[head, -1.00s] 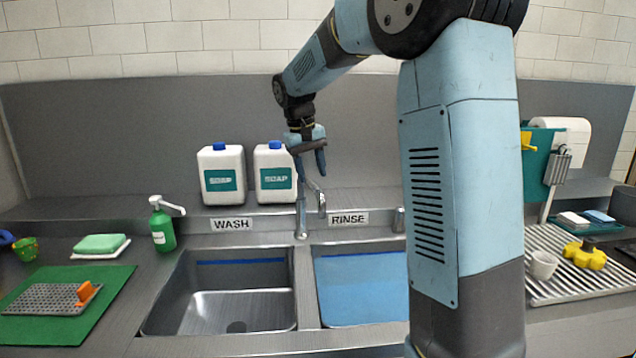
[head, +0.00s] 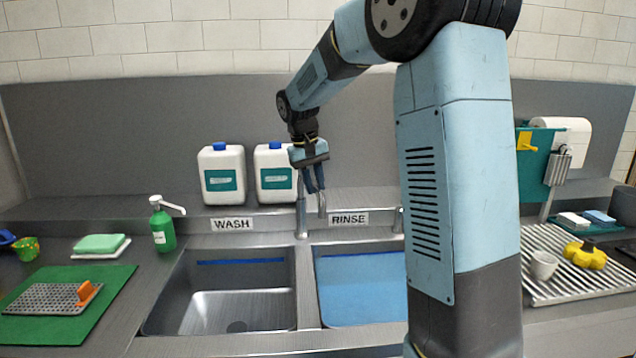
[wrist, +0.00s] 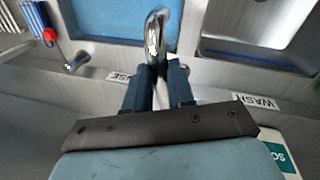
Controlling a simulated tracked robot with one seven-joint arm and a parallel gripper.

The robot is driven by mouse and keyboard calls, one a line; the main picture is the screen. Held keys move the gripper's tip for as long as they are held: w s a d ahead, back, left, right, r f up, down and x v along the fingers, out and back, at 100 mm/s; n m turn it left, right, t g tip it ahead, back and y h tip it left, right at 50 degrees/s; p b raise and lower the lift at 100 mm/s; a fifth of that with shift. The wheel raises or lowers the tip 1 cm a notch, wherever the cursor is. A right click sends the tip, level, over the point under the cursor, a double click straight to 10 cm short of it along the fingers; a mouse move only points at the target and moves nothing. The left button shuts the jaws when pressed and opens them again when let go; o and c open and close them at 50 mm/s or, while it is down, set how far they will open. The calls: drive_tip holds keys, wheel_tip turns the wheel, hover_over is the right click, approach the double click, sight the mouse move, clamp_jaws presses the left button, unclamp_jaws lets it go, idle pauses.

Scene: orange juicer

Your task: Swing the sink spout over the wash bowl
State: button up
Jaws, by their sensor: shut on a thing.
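The chrome sink spout (head: 322,204) rises from its post behind the divider between the two bowls. Its downturned end hangs just right of the post, at the rinse bowl side. My gripper (head: 316,187) is over the spout from above. In the wrist view, the two blue fingers (wrist: 159,82) stand on either side of the chrome spout (wrist: 158,35) and are shut on it. The wash bowl (head: 240,308) is the empty steel basin on the left; it shows at the upper right of the wrist view (wrist: 265,22).
The rinse bowl (head: 362,290), with a blue inside, lies right of the divider. Two soap jugs (head: 222,175) stand behind the sink, close left of my gripper. A green soap pump (head: 162,227) stands left of the wash bowl. A ribbed drainboard (head: 560,285) is at the right.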

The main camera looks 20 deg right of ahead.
clamp_jaws()
